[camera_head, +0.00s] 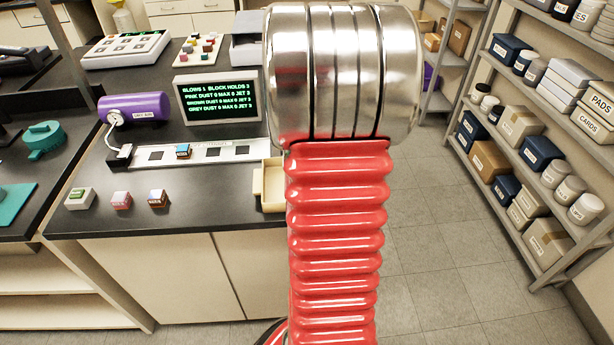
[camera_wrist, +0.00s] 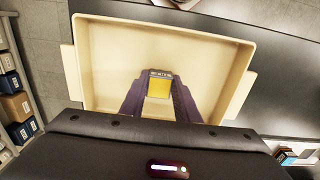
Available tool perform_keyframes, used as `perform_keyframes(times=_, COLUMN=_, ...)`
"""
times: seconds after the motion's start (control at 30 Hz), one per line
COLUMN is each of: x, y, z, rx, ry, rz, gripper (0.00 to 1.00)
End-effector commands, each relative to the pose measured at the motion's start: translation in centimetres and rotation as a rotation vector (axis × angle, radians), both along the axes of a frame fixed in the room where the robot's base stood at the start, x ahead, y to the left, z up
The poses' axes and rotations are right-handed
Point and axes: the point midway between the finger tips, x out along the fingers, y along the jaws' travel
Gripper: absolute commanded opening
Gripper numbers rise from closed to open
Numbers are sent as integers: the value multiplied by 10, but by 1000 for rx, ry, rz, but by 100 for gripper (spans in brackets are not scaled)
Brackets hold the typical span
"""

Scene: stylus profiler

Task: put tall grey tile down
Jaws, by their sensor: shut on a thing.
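In the wrist view my gripper (camera_wrist: 154,97) is shut on a small block, which I take to be the tall grey tile (camera_wrist: 159,88). It shows a yellow face and a dark grey edge with small unreadable marks. The gripper and tile are over the inside of a cream tray (camera_wrist: 110,60). I cannot tell whether the tile touches the tray floor. The tray appears otherwise empty. In the head view part of the tray (camera_head: 273,188) shows at the counter's right edge; my red arm hides the rest, and the gripper and tile are not visible there.
A white strip with dark square slots (camera_head: 213,152) lies left of the tray, with a blue-topped block (camera_head: 183,151) on it. Several small blocks (camera_head: 121,200) stand at the counter front. Behind are a purple cylinder (camera_head: 135,107) and a display (camera_head: 218,101). Shelves (camera_head: 530,150) stand right, across open floor.

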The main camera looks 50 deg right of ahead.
Motion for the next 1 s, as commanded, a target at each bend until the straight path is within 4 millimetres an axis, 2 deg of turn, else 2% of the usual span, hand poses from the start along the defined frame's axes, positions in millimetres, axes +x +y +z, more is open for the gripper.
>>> perform_keyframes(times=0.1, x=0, y=0, z=-2, rx=0, ry=0, rz=0, gripper=0)
perform_keyframes(times=0.13, x=0, y=0, z=-2, rx=0, ry=0, rz=0, gripper=30)
perform_keyframes(times=0.37, x=0, y=0, z=-2, rx=0, ry=0, rz=1, gripper=46)
perform_keyframes(times=0.77, x=1, y=0, z=4, rx=-1, ry=-1, rz=1, gripper=47)
perform_keyframes(times=1.0, x=1, y=0, z=34, rx=-2, ry=-2, rz=1, gripper=47)
